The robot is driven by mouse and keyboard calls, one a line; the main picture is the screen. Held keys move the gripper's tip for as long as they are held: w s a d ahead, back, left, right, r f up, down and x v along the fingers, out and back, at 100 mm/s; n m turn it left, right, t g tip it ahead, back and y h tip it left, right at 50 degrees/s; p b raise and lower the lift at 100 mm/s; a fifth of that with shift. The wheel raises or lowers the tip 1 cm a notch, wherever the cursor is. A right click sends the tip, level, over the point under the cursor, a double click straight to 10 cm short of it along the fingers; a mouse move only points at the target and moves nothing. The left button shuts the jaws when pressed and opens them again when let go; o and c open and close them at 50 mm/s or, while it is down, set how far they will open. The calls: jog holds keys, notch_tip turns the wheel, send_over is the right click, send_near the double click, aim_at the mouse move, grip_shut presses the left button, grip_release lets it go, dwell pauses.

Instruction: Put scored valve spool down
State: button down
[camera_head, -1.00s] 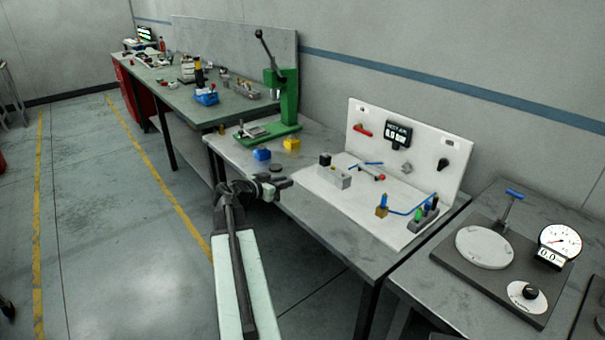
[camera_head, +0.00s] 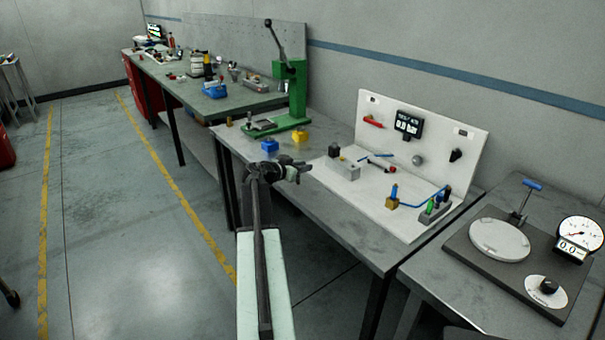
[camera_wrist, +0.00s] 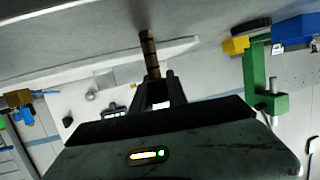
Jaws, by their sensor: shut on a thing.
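My gripper (camera_head: 300,171) is over the front edge of the grey bench (camera_head: 330,225), left of the white test board. In the wrist view my gripper (camera_wrist: 155,85) is shut on a slim brownish, banded cylinder, the valve spool (camera_wrist: 149,50). The spool sticks out past the fingertips, and its far end shows against the grey bench surface in that view. I cannot tell whether it touches anything. In the head view the spool is too small to make out at the gripper. Scoring on it cannot be seen.
Blue (camera_head: 269,145) and yellow (camera_head: 299,135) blocks lie behind my gripper, near the green press (camera_head: 290,95). The white board (camera_head: 425,140) carries a grey block (camera_head: 347,169), a brass block (camera_head: 392,203) and a blue hose. A gauge plate (camera_head: 500,240) is at the right.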

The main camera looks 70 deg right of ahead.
jog(key=shift+f, duration=0.1)
jog(key=c, duration=1.3)
grip_release()
jog(key=shift+a+r, duration=0.2)
jog(key=shift+r, duration=0.2)
jog(key=p+v, duration=0.3)
jog(key=v, duration=0.8)
jog(key=shift+w+a+p, duration=0.15)
jog(key=shift+a+p, duration=0.1)
jog(key=shift+p, duration=0.1)
